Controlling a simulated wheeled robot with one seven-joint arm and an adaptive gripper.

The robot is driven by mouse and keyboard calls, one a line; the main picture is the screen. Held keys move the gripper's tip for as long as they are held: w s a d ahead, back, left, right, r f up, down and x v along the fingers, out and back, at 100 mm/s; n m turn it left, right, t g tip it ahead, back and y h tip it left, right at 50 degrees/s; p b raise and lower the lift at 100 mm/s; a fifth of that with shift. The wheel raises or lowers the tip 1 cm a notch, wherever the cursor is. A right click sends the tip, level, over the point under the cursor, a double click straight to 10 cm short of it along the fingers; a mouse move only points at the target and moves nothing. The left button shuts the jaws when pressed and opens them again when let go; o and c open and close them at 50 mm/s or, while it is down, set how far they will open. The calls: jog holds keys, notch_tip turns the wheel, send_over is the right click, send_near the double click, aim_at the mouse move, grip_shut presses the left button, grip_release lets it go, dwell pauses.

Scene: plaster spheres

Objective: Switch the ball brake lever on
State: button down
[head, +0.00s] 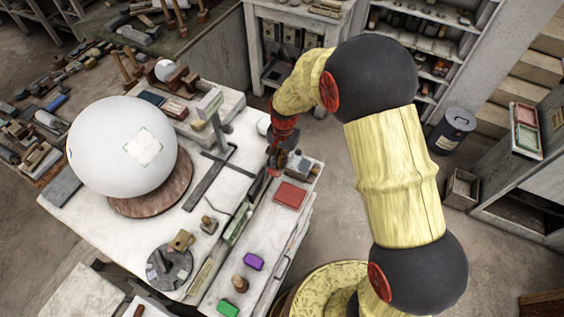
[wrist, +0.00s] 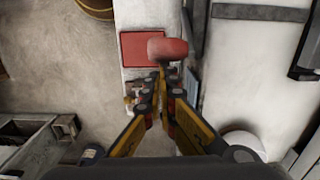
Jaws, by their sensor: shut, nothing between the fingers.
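A red rounded knob (wrist: 167,48), which looks like the handle of the ball brake lever, shows in the wrist view just beyond my fingertips. Its shaft and base are mostly hidden by the fingers, so I cannot tell the lever's position. My gripper (wrist: 159,82) is shut and empty, pointing at the knob; whether it touches the knob is unclear. In the head view my gripper (head: 277,163) is small and dark, low over the right side of the white worktable (head: 90,215). A large white plaster ball (head: 110,150) rests on a round brown base (head: 155,195) to the left.
A red flat tile (head: 289,195) lies close to my gripper; it also shows in the wrist view (wrist: 137,50). A grey metal upright (head: 212,115) stands between ball and gripper.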

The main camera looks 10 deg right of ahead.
aim_at(275, 175)
jog(key=shift+s+a+r+t+b, duration=0.2)
jog(key=shift+s+t+b, duration=0.1)
jog(key=shift+b, duration=0.2)
jog(key=s+t+h+b, duration=0.1)
jog(key=b, duration=0.2)
jog(key=s+a+r+t+b, duration=0.1)
jog(key=b, duration=0.2)
jog(key=shift+a+h, duration=0.2)
jog(key=shift+h, duration=0.2)
jog(key=s+t+h+b, duration=0.1)
jog(key=b, duration=0.4)
jog(key=s+a+r+t+b, duration=0.1)
jog(key=b, duration=0.5)
jog(key=shift+s+a+t+h, duration=0.1)
jog(key=shift+a+t+h, duration=0.15)
jog(key=shift+t+h, duration=0.15)
jog(key=s+t+b, duration=0.1)
jog(key=b, duration=0.4)
jog(key=s+a+t+h+b, duration=0.1)
jog(key=b, duration=0.3)
jog(key=shift+s+a+r+b, duration=0.15)
jog(key=shift+a+b, duration=0.1)
jog(key=shift+b, duration=0.15)
jog(key=s+a+t+b, duration=0.1)
jog(key=b, duration=0.3)
jog(key=s+a+h+b, duration=0.1)
jog(key=s+b, duration=0.1)
jog(key=b, duration=0.3)
jog(key=shift+s+t, duration=0.1)
jog(key=shift+t, duration=0.3)
